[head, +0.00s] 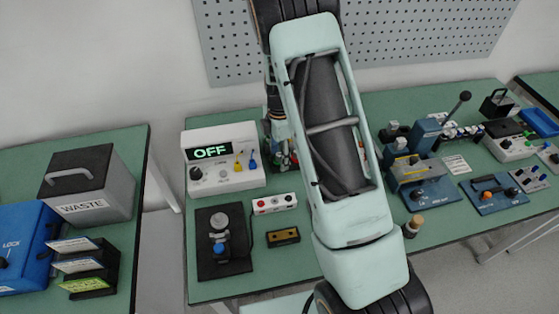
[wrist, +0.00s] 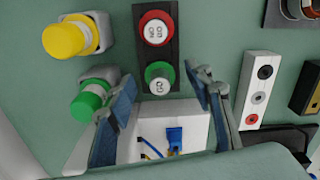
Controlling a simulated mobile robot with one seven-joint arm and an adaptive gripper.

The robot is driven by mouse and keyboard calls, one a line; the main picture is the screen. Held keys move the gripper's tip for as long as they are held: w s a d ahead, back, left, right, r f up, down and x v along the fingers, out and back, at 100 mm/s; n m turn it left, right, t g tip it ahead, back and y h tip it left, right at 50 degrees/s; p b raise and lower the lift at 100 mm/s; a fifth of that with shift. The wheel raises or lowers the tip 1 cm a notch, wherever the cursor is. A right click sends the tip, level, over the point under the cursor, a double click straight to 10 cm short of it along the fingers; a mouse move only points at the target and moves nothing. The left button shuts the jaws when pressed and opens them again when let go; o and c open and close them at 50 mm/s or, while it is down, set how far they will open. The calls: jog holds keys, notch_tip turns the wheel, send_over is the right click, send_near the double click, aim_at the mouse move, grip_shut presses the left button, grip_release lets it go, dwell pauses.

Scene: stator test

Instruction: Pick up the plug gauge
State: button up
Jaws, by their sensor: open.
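In the wrist view, a dark rectangular holder carries a red round piece (wrist: 156,28) and a green round piece (wrist: 160,74). The white lettering on them appears upside down and seems to read NO GO on red and GO on green. I take these for the plug gauge, but am not certain. My gripper (wrist: 163,86) is open, with its fingertips on either side of the green piece. I see nothing held between them; contact cannot be told. In the head view, my arm hides most of this area.
A yellow-topped cylinder (wrist: 64,39) and a green-topped cylinder (wrist: 89,98) stand left of the holder. The white tester (head: 224,158) reading OFF, a socket box (head: 275,203) and a black-based fixture (head: 236,264) are nearby. Blue fixtures (head: 432,194) stand right of my arm.

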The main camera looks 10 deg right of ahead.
jog(key=c, duration=1.3)
jog(key=shift+r, duration=0.15)
jog(key=shift+r, duration=0.55)
jog(key=s+d+r+b, duration=0.3)
jog(key=s+d+r, duration=0.2)
jog(key=s+r, duration=0.6)
jog(key=shift+s+r, duration=0.35)
jog(key=shift+s, duration=0.7)
